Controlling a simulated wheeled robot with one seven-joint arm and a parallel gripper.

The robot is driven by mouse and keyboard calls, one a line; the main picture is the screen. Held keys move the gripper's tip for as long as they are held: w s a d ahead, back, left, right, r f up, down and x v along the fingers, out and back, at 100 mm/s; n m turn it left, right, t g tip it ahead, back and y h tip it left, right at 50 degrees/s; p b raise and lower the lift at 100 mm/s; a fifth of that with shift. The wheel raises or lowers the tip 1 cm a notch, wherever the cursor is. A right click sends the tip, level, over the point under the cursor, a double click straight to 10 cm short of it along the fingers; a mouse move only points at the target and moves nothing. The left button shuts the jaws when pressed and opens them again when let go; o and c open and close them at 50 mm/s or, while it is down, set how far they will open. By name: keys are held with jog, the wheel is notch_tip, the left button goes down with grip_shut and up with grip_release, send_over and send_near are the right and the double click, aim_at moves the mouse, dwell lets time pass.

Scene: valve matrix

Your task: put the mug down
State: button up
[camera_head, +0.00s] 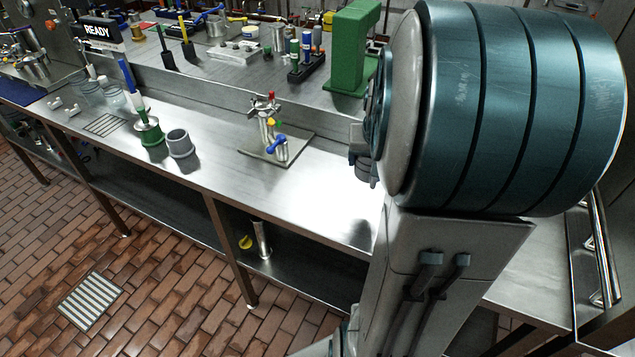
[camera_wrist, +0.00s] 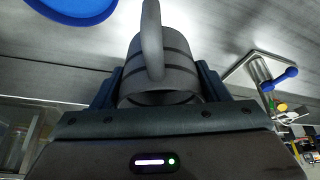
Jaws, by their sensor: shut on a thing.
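A grey, banded mug (camera_wrist: 172,68) is between the fingers of my gripper (camera_wrist: 158,86) in the wrist view. Its curved handle points up the picture, and the fingers press on its two sides. The steel bench top fills the background; I cannot tell whether the mug touches it. In the head view my own arm hides the held mug. A blue rounded thing (camera_wrist: 72,8), cut off by the frame, lies at the top left of the wrist view.
A valve fixture (camera_head: 270,131) with a blue lever stands on the steel bench (camera_head: 315,187); it also shows in the wrist view (camera_wrist: 262,72). A grey cup (camera_head: 181,144) and a green-based container (camera_head: 148,133) stand left of it. A green frame (camera_head: 350,50) stands behind. The front bench between fixture and arm is clear.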

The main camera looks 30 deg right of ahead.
jog(key=w+a+f, duration=0.4)
jog(key=a, duration=0.1)
jog(key=w+a+f, duration=0.2)
jog(key=a, duration=0.1)
jog(key=shift+w+a+f, duration=0.1)
jog(key=shift+w+f, duration=0.15)
jog(key=shift+f, duration=2.05)
jog(key=shift+f, duration=0.1)
jog(key=o, duration=1)
jog(key=shift+c, duration=0.2)
